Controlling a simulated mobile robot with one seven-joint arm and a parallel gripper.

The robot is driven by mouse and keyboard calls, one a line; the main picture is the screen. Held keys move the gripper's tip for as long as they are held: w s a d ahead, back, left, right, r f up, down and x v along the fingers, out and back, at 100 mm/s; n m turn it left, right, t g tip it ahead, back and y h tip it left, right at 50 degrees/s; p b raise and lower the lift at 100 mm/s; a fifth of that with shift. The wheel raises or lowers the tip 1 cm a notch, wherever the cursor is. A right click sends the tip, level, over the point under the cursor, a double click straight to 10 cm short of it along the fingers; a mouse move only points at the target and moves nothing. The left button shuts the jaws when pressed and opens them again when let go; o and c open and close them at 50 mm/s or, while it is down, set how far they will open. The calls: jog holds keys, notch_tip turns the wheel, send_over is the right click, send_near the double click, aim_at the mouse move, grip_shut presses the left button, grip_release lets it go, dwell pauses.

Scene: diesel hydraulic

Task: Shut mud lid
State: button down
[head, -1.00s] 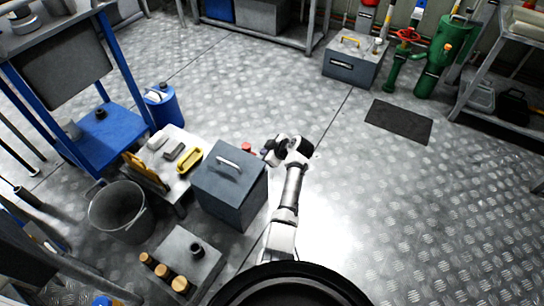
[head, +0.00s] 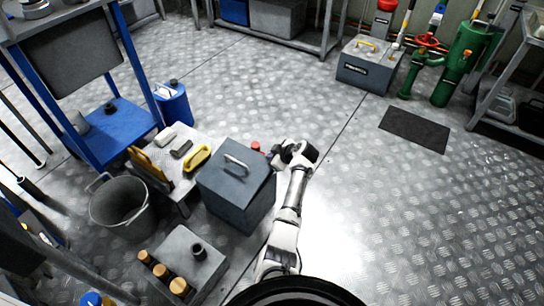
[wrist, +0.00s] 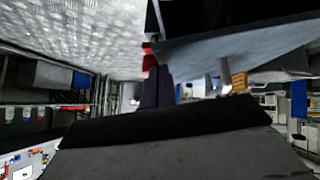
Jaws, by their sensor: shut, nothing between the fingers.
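A grey box (head: 228,197) with a flat grey lid (head: 226,172) and a pale bar handle (head: 236,161) stands left of my arm. The lid looks level on the box, with no clear gap; I cannot tell if it is fully seated. No marking shows which lid is the mud lid. My gripper (head: 276,154) is just beyond the box's far right corner, its fingers shut and empty. In the wrist view, which looks upside down, the shut fingers (wrist: 158,88) are beside the lid's edge, and the box (wrist: 230,45) fills the upper right; touching cannot be judged.
A red object (head: 255,147) is behind the box. A grey toolbox (head: 366,72) stands at the back. The floor on the right is clear around a dark mat (head: 414,129).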

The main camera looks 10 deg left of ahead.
notch_tip(320, 180, down, 6)
jog(key=w+g+b, duration=0.1)
jog(key=b, duration=0.5)
jog(key=shift+w+d+m+b, duration=0.25)
jog(key=shift+m+b, duration=0.05)
jog(key=shift+m, duration=0.1)
jog(key=shift+s, duration=0.1)
